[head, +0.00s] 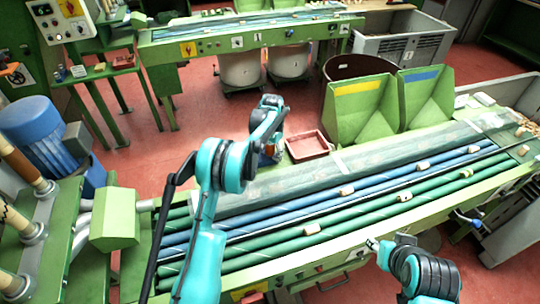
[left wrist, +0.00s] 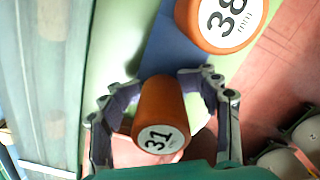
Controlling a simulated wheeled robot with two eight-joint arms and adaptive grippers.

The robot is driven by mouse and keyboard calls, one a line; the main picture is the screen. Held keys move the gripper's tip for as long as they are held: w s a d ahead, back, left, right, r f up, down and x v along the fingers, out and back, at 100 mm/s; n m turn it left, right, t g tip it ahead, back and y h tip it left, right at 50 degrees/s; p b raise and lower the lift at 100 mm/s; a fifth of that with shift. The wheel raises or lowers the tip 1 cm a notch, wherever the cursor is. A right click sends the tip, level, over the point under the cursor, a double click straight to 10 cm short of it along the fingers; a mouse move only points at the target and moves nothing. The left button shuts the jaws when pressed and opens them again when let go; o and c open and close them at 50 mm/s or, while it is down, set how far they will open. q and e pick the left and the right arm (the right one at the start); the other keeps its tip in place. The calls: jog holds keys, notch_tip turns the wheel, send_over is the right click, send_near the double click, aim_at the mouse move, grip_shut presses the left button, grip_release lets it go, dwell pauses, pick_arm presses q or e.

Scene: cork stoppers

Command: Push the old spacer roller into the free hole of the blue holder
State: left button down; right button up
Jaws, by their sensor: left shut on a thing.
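In the left wrist view an orange-brown spacer roller (left wrist: 160,108) with a white "31 mm" face sits between the fingers of my left gripper (left wrist: 160,80), which is shut on it. A second orange roller (left wrist: 215,25) marked "38 mm" stands beyond it, at or on the blue holder (left wrist: 172,58). Only part of the holder shows; I cannot make out its free hole. In the head view my left arm mostly hides the gripper, by the far edge of the machine. My right gripper (head: 373,244) is small at the near edge; its opening is unclear.
The green machine bed with long rollers carries several loose corks (head: 310,229). A red tray (head: 307,145) and green chutes (head: 362,108) stand behind it. A blue motor (head: 40,135) is at the left. Red floor lies open beyond.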

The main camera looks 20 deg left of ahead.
pick_arm(q)
jog(key=shift+w+a, duration=0.1)
jog(key=shift+a, duration=0.1)
dwell(0.7)
jog(key=shift+h, duration=0.3)
jog(key=shift+d, duration=0.1)
dwell(0.5)
jog(key=shift+s+d+f+b, duration=0.3)
jog(key=shift+s+f+b, duration=0.05)
jog(key=shift+f+b, duration=0.35)
dwell(0.5)
jog(key=shift+f, duration=0.1)
jog(key=c, duration=2.1)
grip_release()
jog(key=shift+w+a+f, duration=0.1)
jog(key=shift+w+a, duration=0.05)
jog(key=shift+w, duration=0.1)
jog(key=shift+c, duration=0.4)
